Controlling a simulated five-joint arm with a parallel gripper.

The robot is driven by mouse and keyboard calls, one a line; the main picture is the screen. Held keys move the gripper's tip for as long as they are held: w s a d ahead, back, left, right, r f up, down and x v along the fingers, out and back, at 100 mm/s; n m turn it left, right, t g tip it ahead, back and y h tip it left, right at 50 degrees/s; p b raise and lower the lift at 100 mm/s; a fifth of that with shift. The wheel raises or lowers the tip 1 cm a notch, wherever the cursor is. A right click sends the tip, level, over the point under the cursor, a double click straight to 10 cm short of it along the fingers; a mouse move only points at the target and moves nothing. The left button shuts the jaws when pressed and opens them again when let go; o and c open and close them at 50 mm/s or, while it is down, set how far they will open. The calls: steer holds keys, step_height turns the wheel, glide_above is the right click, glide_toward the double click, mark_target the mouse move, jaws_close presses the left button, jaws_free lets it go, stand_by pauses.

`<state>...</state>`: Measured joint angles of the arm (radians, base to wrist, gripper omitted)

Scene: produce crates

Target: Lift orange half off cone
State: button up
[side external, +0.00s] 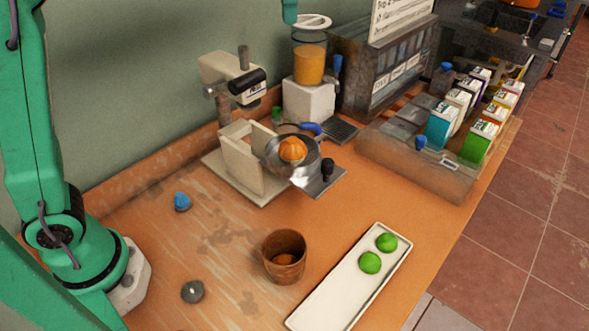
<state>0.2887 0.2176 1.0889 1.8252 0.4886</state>
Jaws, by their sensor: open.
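The orange half (292,149) sits dome up in the round metal bowl (301,172) of a lever juicer (257,172) at the middle of the bench. The cone under it is hidden, so I cannot see how they touch. My gripper is not clearly in view. A short green piece at the top edge, above the juice jug, matches my arm's colour, but no jaws show on it. Nothing of mine touches the orange half.
The juicer's beige head and dark lever end (248,82) stand behind the bowl. A brown cup (284,272) and a white tray (323,318) with two limes are in front. A juice jug (310,65) and a carton crate (400,168) stand behind and right.

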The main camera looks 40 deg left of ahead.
mark_target(292, 140)
step_height(292, 140, down, 27)
steer(key=shift+w+d+f, duration=0.1)
steer(key=shift+w+d, duration=0.05)
stand_by(1.5)
stand_by(0.3)
steer(key=c, duration=0.8)
step_height(292, 140, up, 18)
steer(key=shift+r, duration=0.1)
stand_by(0.4)
stand_by(0.4)
